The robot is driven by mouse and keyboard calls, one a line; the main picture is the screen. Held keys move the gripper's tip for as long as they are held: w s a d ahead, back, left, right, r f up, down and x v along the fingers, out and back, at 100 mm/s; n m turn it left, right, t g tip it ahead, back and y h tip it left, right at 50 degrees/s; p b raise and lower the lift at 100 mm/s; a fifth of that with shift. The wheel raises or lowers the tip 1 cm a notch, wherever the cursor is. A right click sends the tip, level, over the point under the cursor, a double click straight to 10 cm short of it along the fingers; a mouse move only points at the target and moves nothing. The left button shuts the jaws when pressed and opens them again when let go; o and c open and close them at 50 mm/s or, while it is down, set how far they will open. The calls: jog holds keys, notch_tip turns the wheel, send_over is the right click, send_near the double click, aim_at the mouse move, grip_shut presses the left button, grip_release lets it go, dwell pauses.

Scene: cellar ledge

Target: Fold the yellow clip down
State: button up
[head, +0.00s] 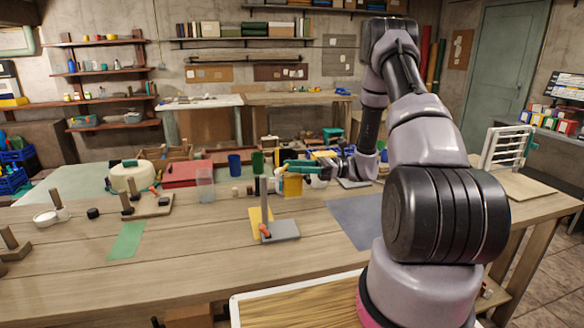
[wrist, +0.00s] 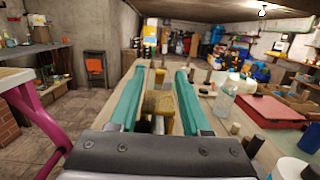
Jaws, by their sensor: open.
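A yellow flat piece (head: 256,222), which looks like the clip, stands tilted beside a grey upright post (head: 264,208) on a grey base plate (head: 284,229). A small orange-red part sits low on the post. My gripper (head: 284,166) is above and behind the post, its teal fingers pointing left. A second yellow block (head: 292,187) shows just below the fingers. In the wrist view the fingers (wrist: 160,80) are apart, with a yellow piece (wrist: 160,103) seen between them. I cannot tell which yellow part this is, or whether a finger touches it.
A blue-grey mat (head: 356,220) lies right of the base plate, and a green mat (head: 127,240) lies left. A clear cup (head: 205,184), a red case (head: 187,172) and a blue cup (head: 235,165) stand behind.

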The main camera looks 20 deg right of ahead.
jog(key=d+f, duration=0.1)
jog(key=d, duration=0.8)
jog(key=shift+d+f, duration=0.15)
jog(key=shift+d, duration=0.15)
